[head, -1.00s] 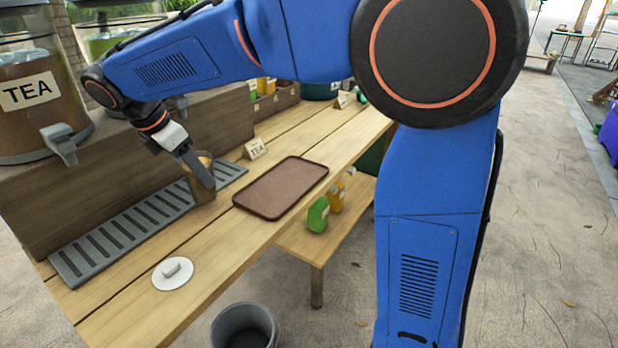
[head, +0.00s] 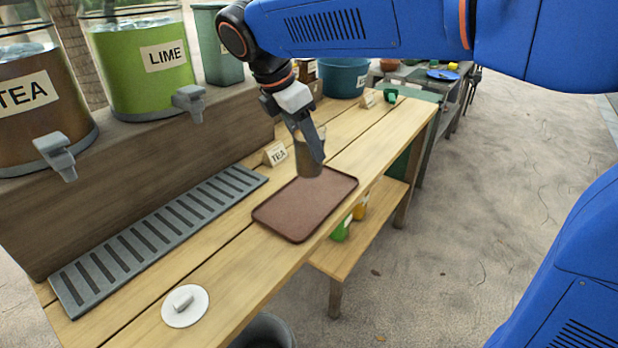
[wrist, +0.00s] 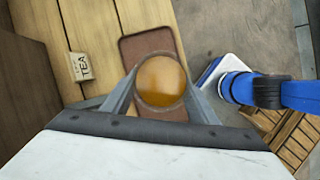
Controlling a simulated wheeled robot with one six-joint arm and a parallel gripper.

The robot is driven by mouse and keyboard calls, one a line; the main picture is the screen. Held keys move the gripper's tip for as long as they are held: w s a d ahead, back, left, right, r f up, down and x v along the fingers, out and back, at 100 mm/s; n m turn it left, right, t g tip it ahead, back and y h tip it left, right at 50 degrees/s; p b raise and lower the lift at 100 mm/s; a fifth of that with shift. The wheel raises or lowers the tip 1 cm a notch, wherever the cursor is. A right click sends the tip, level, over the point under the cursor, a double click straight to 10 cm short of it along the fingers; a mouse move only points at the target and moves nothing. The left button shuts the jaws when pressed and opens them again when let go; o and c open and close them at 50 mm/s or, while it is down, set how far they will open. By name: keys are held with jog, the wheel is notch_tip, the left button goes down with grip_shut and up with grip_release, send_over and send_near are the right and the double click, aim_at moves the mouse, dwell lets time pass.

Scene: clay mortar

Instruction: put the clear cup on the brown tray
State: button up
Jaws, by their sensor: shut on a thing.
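The clear cup (head: 305,160) holds a brown, tea-like liquid. My gripper (head: 314,146) is shut on it and keeps it upright over the far part of the brown tray. In the wrist view the cup (wrist: 161,82) sits between the two fingers of my gripper (wrist: 160,92), its round opening and amber liquid facing the camera. The brown tray (head: 290,212) is a flat rectangle with a raised rim on the wooden table. It also shows in the wrist view (wrist: 148,42), partly covered by the cup. I cannot tell whether the cup touches the tray.
A TEA sign (head: 276,154) stands just left of the tray. A grey slotted drip grate (head: 150,240) and a white disc with a handle (head: 185,306) lie on the table. Tea (head: 40,105) and lime (head: 140,65) dispensers stand on a raised wooden block. The tray's near part is bare.

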aim_at(306, 169)
jog(key=shift+f, duration=3.5)
jog(key=o, duration=1.4)
jog(key=shift+f, duration=0.1)
jog(key=shift+o, duration=0.2)
jog(key=v, duration=1.2)
